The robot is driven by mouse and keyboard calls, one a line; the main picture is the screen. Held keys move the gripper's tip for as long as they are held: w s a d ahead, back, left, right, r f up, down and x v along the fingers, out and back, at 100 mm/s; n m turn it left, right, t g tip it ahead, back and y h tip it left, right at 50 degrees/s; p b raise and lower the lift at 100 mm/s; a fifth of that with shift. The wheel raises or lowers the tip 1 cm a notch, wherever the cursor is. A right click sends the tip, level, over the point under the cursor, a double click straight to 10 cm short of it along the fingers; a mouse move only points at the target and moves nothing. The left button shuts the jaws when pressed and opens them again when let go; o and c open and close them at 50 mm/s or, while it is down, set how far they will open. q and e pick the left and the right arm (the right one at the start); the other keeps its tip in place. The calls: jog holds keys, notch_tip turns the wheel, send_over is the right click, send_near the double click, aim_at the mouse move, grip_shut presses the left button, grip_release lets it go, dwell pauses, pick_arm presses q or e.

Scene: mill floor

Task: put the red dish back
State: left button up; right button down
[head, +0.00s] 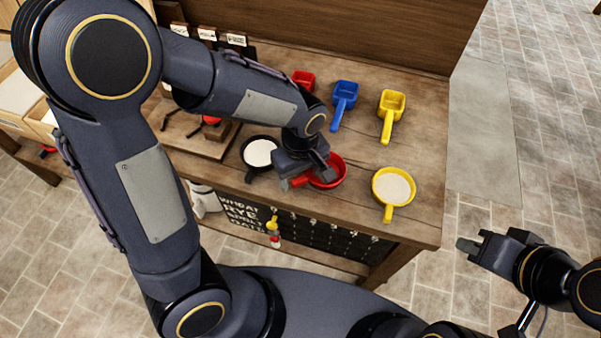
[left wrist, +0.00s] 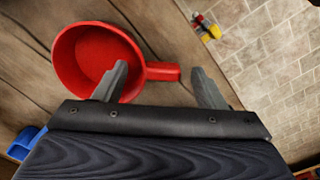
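The red dish (head: 336,168), a round empty pan with a short handle, sits on the wooden bench near its front edge. My left gripper (head: 306,179) is over the dish's handle side and hides part of it. In the left wrist view the red dish (left wrist: 75,60) lies beyond the fingers, and its handle (left wrist: 163,72) shows between the two spread fingertips, with gaps on both sides. The left gripper (left wrist: 160,82) is open and holds nothing. My right gripper (head: 474,242) is open and empty, out over the floor right of the bench.
A black dish (head: 259,153) and a yellow dish (head: 393,187), both with white contents, flank the red dish. Red (head: 303,79), blue (head: 345,92) and yellow (head: 392,103) scoops stand behind. A wooden stand (head: 205,140) is at left. The bench's right front corner is clear.

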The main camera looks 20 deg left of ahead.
pick_arm(q)
jog(key=shift+r, duration=0.1)
notch_tip(320, 180, up, 7)
jog(key=shift+p, duration=0.4)
jog(key=shift+s+a+r, duration=0.1)
jog(key=shift+r, duration=0.3)
jog(key=s+a+r+m+t+h, duration=0.2)
jog(key=s+a+r+m, duration=0.1)
jog(key=s, duration=0.3)
jog(key=s+a+r+m+t+h+p, duration=0.1)
jog(key=s+a+r+m+t, duration=0.2)
jog(key=s+a, duration=0.3)
jog(key=shift+s+a+m+t+h, duration=0.2)
jog(key=shift+s+m+t+h, duration=0.1)
jog(key=shift+m+h, duration=0.1)
jog(key=shift+r, duration=0.1)
